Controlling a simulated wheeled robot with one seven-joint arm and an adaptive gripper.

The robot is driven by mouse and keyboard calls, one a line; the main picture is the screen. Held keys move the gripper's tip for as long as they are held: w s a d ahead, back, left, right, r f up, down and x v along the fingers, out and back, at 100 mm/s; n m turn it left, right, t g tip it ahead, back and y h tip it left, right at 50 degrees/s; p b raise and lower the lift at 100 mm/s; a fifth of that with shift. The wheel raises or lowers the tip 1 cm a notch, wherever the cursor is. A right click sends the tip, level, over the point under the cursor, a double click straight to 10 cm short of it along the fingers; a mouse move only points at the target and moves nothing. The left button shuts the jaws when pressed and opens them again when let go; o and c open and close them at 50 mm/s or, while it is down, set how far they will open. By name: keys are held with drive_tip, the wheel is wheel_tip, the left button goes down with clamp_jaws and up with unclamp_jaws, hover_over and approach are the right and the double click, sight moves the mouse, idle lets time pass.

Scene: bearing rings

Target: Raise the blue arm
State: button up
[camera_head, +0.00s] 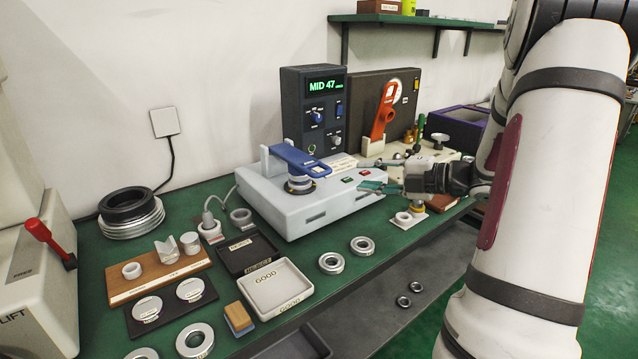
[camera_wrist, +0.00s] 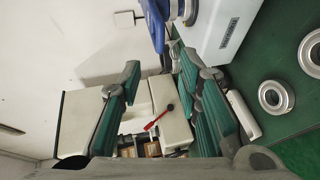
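The blue arm (camera_head: 303,160) lies low and nearly level over the white tester box (camera_head: 330,208), above a ring stack (camera_head: 299,184). Part of the blue arm also shows at the top of the wrist view (camera_wrist: 156,24). My gripper (camera_head: 370,187) is at the box's right side, its teal fingers pointing left, to the right of the blue arm and apart from it. In the wrist view my gripper (camera_wrist: 160,75) has its fingers wide apart with nothing between them. Whether the fingers touch the box is unclear.
A dark display unit (camera_head: 314,110) reading "MID 47" and an orange lever (camera_head: 384,112) stand behind. A white GOOD tray (camera_head: 276,290), a black tray (camera_head: 248,254) and loose rings (camera_head: 331,263) lie in front. A red-handled machine (camera_head: 35,285) stands at far left.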

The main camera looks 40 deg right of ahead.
sight(325, 174)
drive_tip(key=b+x, duration=0.2)
drive_tip(key=x, duration=1)
drive_tip(key=shift+w+a+f, duration=0.1)
drive_tip(key=shift+w+f, duration=0.1)
drive_tip(key=shift+w, duration=0.05)
clamp_jaws()
